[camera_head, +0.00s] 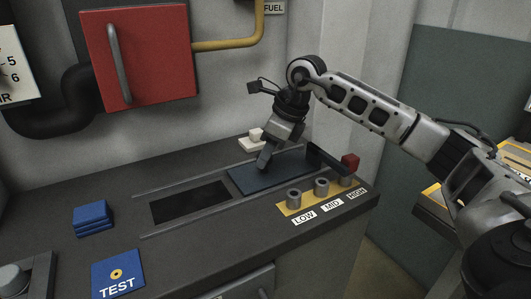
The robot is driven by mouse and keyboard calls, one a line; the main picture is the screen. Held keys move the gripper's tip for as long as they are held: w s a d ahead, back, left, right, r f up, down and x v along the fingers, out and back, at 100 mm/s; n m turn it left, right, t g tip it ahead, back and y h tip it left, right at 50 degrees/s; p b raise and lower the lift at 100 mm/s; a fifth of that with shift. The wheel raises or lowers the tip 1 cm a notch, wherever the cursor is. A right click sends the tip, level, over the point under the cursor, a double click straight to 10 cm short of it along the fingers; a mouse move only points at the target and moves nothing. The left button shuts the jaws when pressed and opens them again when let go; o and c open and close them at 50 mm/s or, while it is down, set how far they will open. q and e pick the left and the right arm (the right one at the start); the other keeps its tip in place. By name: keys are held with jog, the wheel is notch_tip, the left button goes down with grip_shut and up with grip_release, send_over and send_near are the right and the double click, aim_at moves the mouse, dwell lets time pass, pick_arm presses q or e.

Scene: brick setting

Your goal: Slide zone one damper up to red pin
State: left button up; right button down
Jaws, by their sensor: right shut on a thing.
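The damper is a dark blue-grey plate (240,181) lying between two thin rails on the console top. It sits towards the right end of the rails. A dark rectangular opening (190,202) shows to its left. The red pin (350,161) stands by the HIGH mark, close to a dark upright bar at the plate's right end. I cannot tell whether they touch. My right gripper (265,161) points down onto the plate and is shut on part of the damper; its fingers hide the gripped part. My left gripper is not in view.
A yellow strip (282,209) with metal sockets and LOW, MID, HIGH labels lies at the front right edge. A white block (256,134) stands behind the rails. Blue pads (91,217) and a blue TEST plate (118,273) lie left. A red cabinet (155,60) hangs behind.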

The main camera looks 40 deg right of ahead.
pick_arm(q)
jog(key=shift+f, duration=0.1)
pick_arm(e)
jog(key=shift+a, duration=0.1)
jog(key=c, duration=1)
grip_release()
jog(key=shift+c, duration=0.2)
jog(key=shift+r, duration=0.1)
pick_arm(q)
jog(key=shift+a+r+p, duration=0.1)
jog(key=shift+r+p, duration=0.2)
jog(key=shift+p, duration=0.45)
pick_arm(e)
jog(key=v, duration=1.5)
jog(key=shift+s+r, duration=0.15)
jog(key=shift+r, duration=0.2)
